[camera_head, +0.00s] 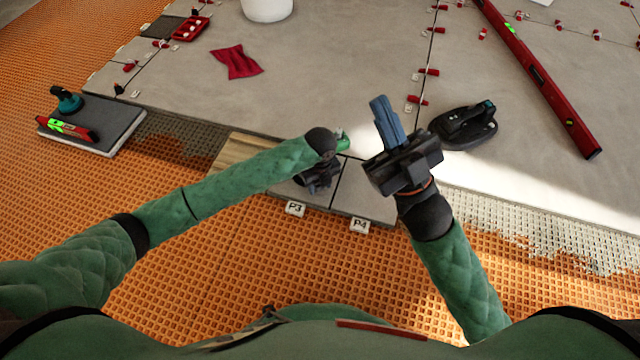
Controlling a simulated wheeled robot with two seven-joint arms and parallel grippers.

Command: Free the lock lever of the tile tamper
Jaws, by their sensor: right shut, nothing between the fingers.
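I cannot tell for sure which tool is the tile tamper. A black hand tool (464,126) with a rounded base and raised handle lies on the grey tiles at the right. A small green part (343,142) shows just beyond my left wrist; what it belongs to is hidden. No lock lever can be made out. My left gripper (318,180) points down over the tile by the P3 tag, largely covered by its own wrist; its fingers are unclear. My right gripper (387,121) is shut and empty, its blue fingers pointing up the picture, left of and apart from the black tool.
A grey tile (100,122) at the left carries a teal-topped tool (66,99) and a small red level (68,131). A long red level (540,80) lies at the right. A red cloth (236,62) and white bucket (267,10) lie farther back. Orange matting covers the foreground.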

